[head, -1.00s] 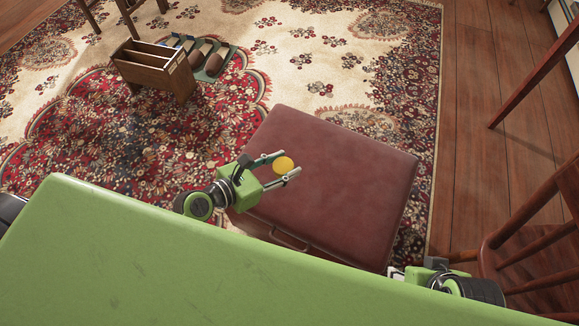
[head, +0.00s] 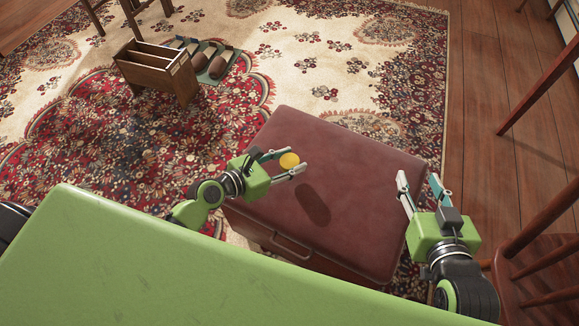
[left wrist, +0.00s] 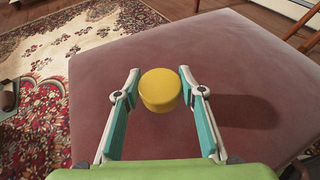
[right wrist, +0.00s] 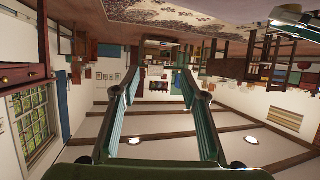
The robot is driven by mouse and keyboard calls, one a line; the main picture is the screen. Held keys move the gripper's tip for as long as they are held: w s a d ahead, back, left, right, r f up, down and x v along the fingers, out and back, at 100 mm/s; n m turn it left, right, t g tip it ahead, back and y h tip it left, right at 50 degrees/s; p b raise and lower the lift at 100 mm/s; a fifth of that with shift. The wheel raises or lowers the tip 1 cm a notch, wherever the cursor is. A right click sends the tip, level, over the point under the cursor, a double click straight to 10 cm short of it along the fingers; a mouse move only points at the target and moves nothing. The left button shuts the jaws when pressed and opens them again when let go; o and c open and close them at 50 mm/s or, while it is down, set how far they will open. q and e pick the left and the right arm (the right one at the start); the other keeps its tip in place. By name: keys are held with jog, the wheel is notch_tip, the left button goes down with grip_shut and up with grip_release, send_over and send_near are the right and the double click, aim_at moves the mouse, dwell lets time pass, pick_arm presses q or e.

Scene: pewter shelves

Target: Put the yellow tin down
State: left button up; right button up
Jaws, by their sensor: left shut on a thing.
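The yellow tin (head: 288,160) is a small round tin between the fingertips of my left gripper (head: 290,159), which is shut on it. It also shows in the left wrist view (left wrist: 160,90), between the two teal-padded fingers. It is held above the dark red padded top of a box-like seat (head: 345,165). A dark shadow on the top lies apart from the tin. My right gripper (head: 420,178) is over the right edge of the seat. Its fingers are apart and empty, as the right wrist view (right wrist: 157,80) shows.
The seat's top is otherwise bare. A wooden chair (head: 545,245) stands close at the right. A wooden divided box (head: 155,70) and several brown shoes or brushes (head: 212,62) on a mat lie on the patterned rug (head: 310,60) at the back left.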

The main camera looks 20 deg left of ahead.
aim_at(289, 167)
pick_arm(q)
jog(key=shift+w+a+f+b, duration=0.1)
jog(key=shift+w+f+b, duration=0.15)
jog(key=shift+f+b, duration=1.25)
jog(key=shift+f, duration=0.3)
pick_arm(e)
notch_tip(289, 167, up, 15)
jog(key=w+a+t+y, duration=0.1)
jog(key=a+t+y, duration=0.1)
jog(key=t, duration=0.5)
jog(key=shift+w+a+r+t, duration=0.15)
jog(key=shift+w+a+t, duration=0.05)
jog(key=shift+t, duration=0.2)
jog(key=shift+y, duration=0.3)
pick_arm(q)
jog(key=shift+f, duration=0.1)
jog(key=o, duration=1.1)
jog(key=shift+c, duration=0.2)
jog(key=shift+o, duration=0.3)
pick_arm(e)
jog(key=shift+r, duration=0.25)
